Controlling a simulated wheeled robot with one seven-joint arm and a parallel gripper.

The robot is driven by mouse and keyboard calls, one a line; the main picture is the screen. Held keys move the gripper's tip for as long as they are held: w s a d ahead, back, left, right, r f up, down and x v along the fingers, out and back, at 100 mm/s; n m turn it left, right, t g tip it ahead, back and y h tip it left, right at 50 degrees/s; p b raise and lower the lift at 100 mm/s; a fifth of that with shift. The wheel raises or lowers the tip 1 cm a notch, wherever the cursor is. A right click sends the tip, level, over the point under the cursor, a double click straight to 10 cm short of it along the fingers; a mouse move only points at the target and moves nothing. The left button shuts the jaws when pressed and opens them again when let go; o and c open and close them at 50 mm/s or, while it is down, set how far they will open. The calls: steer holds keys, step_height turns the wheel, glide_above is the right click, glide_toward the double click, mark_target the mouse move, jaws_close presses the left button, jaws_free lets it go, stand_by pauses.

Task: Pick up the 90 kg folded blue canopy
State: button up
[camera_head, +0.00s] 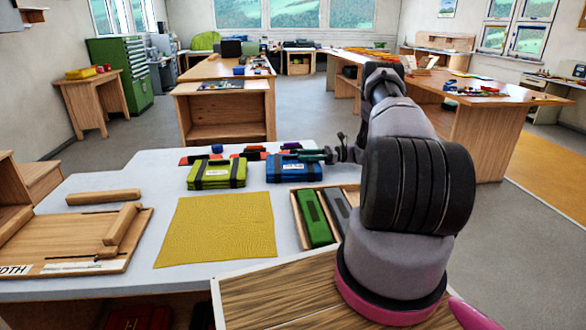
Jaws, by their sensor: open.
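The folded blue canopy (293,168) lies on the white table, a flat blue bundle with dark straps and a pale label on its front. My gripper (333,154) is at the far right end of the canopy, at the end of my arm. It is open and holds nothing that I can see. It is small and partly merged with dark items behind, so I cannot tell whether it touches the canopy. A lime-green folded bundle (216,174) with dark straps lies just left of the canopy.
A wooden tray (299,220) in front of the canopy holds green and grey bundles, partly hidden by my arm. A yellow mat (217,229) lies left of it. A wooden board (75,240) is at the left. Several red and dark items lie behind the canopy.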

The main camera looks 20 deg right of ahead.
steer(key=shift+x, duration=1.2)
jaws_close()
stand_by(0.5)
